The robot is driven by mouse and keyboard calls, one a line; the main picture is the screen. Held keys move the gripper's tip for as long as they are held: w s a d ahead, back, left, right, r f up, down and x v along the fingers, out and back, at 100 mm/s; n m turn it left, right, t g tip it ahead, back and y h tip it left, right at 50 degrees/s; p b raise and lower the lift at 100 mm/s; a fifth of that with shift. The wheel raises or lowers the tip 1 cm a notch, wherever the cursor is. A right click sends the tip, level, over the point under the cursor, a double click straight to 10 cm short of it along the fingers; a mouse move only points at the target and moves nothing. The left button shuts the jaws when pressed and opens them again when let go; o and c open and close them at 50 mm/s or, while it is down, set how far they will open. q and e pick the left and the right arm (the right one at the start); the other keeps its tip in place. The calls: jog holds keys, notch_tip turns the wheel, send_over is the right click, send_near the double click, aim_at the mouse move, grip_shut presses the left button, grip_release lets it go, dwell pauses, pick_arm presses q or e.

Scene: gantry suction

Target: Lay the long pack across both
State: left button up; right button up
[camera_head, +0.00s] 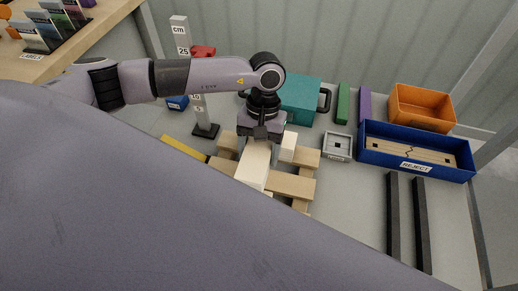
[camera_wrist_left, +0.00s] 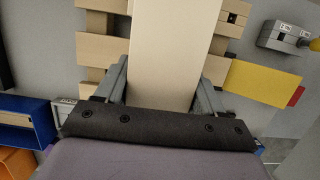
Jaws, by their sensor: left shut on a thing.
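The long pack (camera_head: 255,163) is a cream, box-shaped piece with a paler end toward the bottom of the head view. My left gripper (camera_head: 262,136) is shut on it from above; in the left wrist view the fingers (camera_wrist_left: 163,88) stand on both sides of the long pack (camera_wrist_left: 175,40). The pack is over a wooden pallet (camera_head: 292,185) with gaps between its slats. I cannot tell whether it touches what is below. A small white block (camera_head: 288,146) shows just right of the gripper. The pack hides part of the pallet. My right gripper is not in view.
A blue REJECT bin (camera_head: 372,158) with boards in it, an orange bin (camera_head: 425,105) and a small grey box (camera_head: 337,147) stand right. A teal case (camera_head: 300,98) is behind the gripper. A measuring post (camera_head: 202,120) stands left. Two dark rails (camera_head: 422,225) lie front right.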

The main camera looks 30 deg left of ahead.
pick_arm(q)
jog(key=shift+b, duration=0.6)
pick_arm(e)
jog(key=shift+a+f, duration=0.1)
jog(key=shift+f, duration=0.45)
pick_arm(q)
jog(key=shift+b, duration=0.35)
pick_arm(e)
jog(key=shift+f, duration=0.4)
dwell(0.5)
pick_arm(q)
jog(key=shift+f+b, duration=1)
jog(key=shift+b, duration=0.1)
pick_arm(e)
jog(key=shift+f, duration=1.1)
pick_arm(q)
jog(key=o, duration=1.5)
jog(key=v, duration=0.7)
jog(key=shift+r, duration=0.1)
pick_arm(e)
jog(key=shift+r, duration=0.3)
pick_arm(q)
jog(key=shift+s, duration=0.1)
